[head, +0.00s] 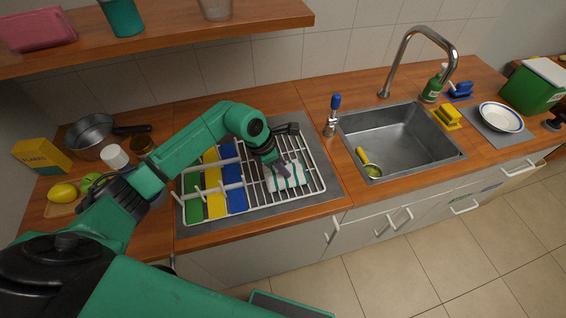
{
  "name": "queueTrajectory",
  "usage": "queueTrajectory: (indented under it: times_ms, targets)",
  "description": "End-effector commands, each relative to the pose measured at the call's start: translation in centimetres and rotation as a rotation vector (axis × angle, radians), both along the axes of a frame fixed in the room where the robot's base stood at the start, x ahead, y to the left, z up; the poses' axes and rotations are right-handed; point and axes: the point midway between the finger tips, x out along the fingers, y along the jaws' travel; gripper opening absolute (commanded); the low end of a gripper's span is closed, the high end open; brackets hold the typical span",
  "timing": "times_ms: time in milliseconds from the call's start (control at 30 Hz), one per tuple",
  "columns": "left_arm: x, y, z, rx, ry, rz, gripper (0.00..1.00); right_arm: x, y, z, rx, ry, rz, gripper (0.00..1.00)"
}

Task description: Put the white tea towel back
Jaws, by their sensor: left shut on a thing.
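The white tea towel (287,183) with dark green stripes lies on the right part of the white wire dish rack (311,191). My left gripper (282,170) points down and is shut on the towel at its upper edge. Its fingers cover part of the towel. I cannot tell whether the towel rests fully on the wires or is lifted slightly. My right gripper is out of view.
Green, yellow and blue boards (215,196) stand in the rack's left part. A sink (400,140) with a tall faucet (416,48) is to the right. A pan (92,133), jars and fruit crowd the left counter. A wooden shelf (180,30) hangs above.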

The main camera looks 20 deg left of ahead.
Motion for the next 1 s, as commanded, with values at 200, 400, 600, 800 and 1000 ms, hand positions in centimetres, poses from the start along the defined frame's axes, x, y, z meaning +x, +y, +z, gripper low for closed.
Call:
queueTrajectory:
  times_ms: [200, 400, 600, 800, 1000]
  targets:
    - [0.1, 0.0, -0.2, 0.000, -0.001, 0.000, 0.00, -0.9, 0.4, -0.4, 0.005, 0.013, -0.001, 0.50]
    - [0.1, 0.0, -0.1, 0.000, -0.001, 0.000, 0.61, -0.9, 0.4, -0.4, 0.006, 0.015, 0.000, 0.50]
    - [0.1, 0.0, 0.0, 0.000, -0.001, 0.000, 0.61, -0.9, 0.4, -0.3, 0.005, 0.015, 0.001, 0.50]
    - [-0.3, 0.9, 2.0, 0.003, -0.006, 0.003, 0.61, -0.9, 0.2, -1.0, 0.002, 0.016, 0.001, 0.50]
    - [-1.4, 2.7, 7.0, 0.003, -0.006, 0.003, 0.61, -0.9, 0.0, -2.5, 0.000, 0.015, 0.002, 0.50]
